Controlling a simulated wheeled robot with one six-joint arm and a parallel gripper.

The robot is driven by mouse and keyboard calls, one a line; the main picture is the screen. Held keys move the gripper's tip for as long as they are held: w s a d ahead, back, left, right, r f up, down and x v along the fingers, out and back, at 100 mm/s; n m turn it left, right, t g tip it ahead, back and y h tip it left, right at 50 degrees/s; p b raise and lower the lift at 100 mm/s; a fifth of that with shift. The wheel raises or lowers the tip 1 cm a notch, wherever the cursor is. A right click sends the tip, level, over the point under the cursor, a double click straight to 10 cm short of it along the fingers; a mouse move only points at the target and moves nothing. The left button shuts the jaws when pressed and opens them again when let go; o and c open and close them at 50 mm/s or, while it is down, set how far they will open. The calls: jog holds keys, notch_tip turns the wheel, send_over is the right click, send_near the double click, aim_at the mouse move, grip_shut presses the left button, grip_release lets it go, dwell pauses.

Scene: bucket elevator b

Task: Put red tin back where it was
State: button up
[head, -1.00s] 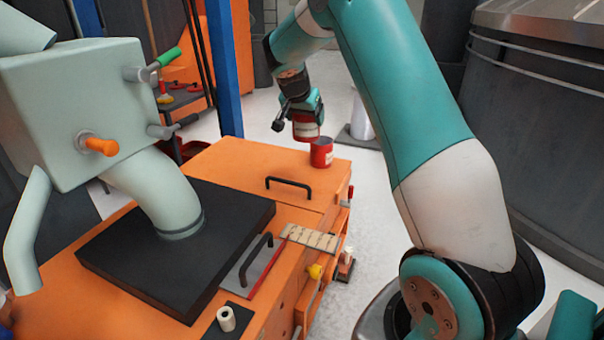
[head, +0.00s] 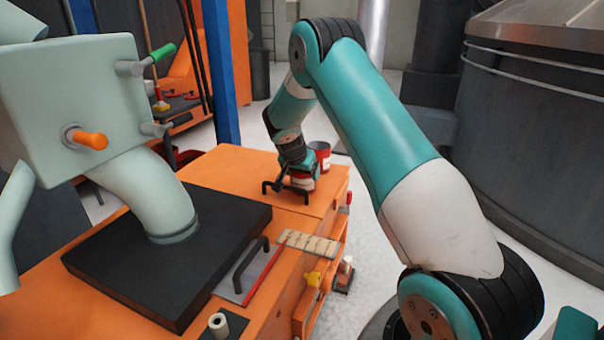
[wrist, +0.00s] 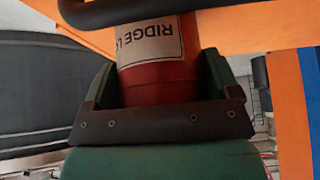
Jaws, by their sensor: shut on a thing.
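A red tin with a pale label reading "RIDGE L" (wrist: 155,50) is between the two fingers of my gripper (wrist: 160,72). My gripper (head: 301,172) is shut on it. In the head view the held tin (head: 302,183) is low over the orange cabinet top (head: 240,170), close to the black handle. I cannot tell whether its base touches the surface. A second red tin (head: 322,155) stands upright on the cabinet top just behind and to the right, partly hidden by my gripper.
The black bar handle (head: 275,189) is left of the held tin. A pale green machine (head: 75,100) on a black plate (head: 110,260) fills the left. A blue post (head: 220,70) rises behind the cabinet. Clear orange surface lies left of the tins.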

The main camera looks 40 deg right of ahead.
jog(key=shift+f, duration=0.1)
jog(key=o, duration=0.9)
